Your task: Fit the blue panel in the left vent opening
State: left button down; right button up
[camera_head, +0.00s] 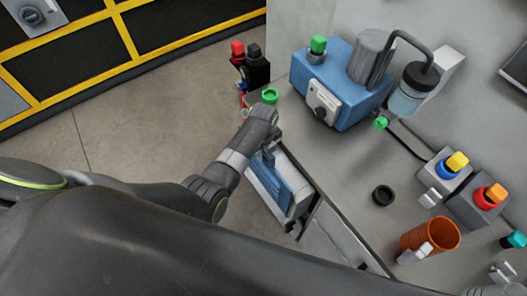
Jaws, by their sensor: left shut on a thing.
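The blue panel (274,188) is slatted and hangs tilted beside the front edge of the grey worktop, next to a pale surface. My left gripper (268,153) is shut on the upper end of the panel, and my wrist partly covers the grip. The left vent opening cannot be made out; the panel and my arm cover much of that front. I cannot tell whether the panel touches the front or stands apart from it.
On the worktop (350,175) stand a blue machine (343,85), a dark ring (383,195), an orange cup (430,236), and button boxes with yellow (457,161) and orange (495,193) tops. Red and black fittings (250,62) sit at the far corner. Floor (140,110) is clear at left.

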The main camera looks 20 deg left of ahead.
pick_arm(q)
jog(key=shift+f+b, duration=0.45)
jog(key=shift+f, duration=0.2)
jog(key=shift+w+r, duration=0.1)
jog(key=shift+r, duration=0.1)
jog(key=shift+r+p, duration=0.15)
jog(key=shift+p, duration=0.35)
